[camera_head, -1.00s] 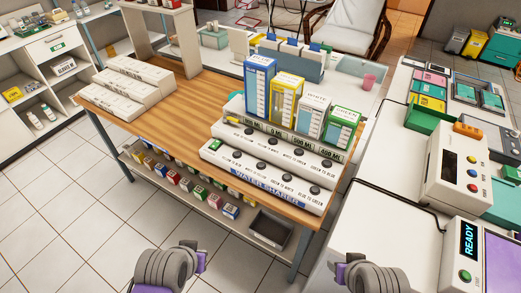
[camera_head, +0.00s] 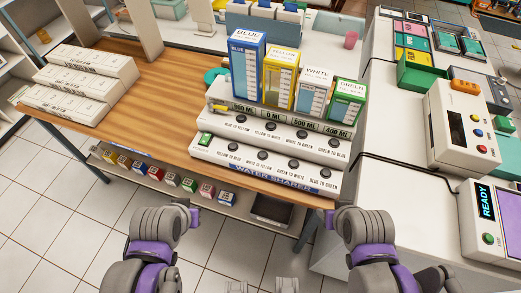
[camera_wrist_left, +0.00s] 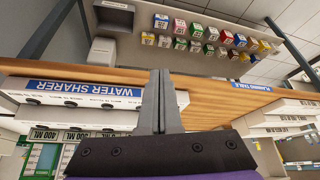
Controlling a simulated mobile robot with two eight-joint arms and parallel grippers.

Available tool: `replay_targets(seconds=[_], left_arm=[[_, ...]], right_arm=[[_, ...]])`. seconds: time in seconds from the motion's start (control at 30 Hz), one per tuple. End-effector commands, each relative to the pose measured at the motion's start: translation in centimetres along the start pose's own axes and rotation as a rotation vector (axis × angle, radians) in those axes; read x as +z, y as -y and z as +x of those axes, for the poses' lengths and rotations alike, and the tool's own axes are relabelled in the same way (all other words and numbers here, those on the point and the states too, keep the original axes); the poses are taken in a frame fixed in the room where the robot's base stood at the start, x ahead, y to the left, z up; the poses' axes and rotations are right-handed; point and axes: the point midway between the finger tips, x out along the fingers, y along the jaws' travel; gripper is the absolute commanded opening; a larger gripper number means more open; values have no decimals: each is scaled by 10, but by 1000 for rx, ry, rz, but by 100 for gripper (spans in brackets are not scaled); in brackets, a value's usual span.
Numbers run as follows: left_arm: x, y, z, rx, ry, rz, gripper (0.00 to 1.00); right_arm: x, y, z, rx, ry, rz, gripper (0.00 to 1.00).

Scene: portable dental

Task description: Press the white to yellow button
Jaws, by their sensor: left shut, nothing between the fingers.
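The water sharer (camera_head: 265,180) is a white stepped unit on the wooden table, with two rows of dark round buttons. The white to yellow button (camera_head: 262,155) is second from the left in the front row, above its printed label. Blue, yellow, white and green containers stand behind the buttons. In the left wrist view, which is upside down, my left gripper (camera_wrist_left: 160,75) is shut and empty, apart from the water sharer (camera_wrist_left: 75,100). My left arm is below the table's front edge in the head view. My right arm shows, but its gripper cannot be made out.
The wooden table (camera_head: 165,95) has bare room left of the water sharer. White boxes (camera_head: 85,80) lie at its left end. Small coloured boxes (camera_head: 170,180) stand on a shelf below. A white counter with devices (camera_head: 460,120) stands at the right.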

Motion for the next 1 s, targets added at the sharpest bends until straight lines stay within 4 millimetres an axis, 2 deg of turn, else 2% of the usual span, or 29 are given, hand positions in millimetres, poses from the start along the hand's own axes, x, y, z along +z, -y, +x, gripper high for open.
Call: replay_targets(seconds=[0.27, 0.37, 0.47, 0.57, 0.67, 0.8, 0.9, 1.0], left_arm=[[-4, -1, 0, -3, 2, 29, 0], [-18, -6, 0, -19, 10, 153, 0], [-48, -16, 2, -54, 23, 396, 0], [-87, -35, 8, -109, 39, 727, 0], [-128, -63, 17, -179, 54, 1072, 0], [-174, -111, 31, -287, 76, 1494, 0], [-196, -143, 39, -362, 91, 1721, 0], [-208, -167, 44, -419, 106, 1874, 0]], right_arm=[[0, 0, -1, 0, 0, 0, 50], [-3, 0, -3, 0, -2, 0, 50], [-7, 0, -7, 0, -6, 0, 50], [-12, 0, -12, 0, -10, 0, 50], [-18, 0, -17, 0, -15, 0, 50], [-24, 0, -23, 0, -21, 0, 50], [-28, 0, -26, 0, -25, 0, 50], [-30, 0, -28, 0, -27, 0, 50]])
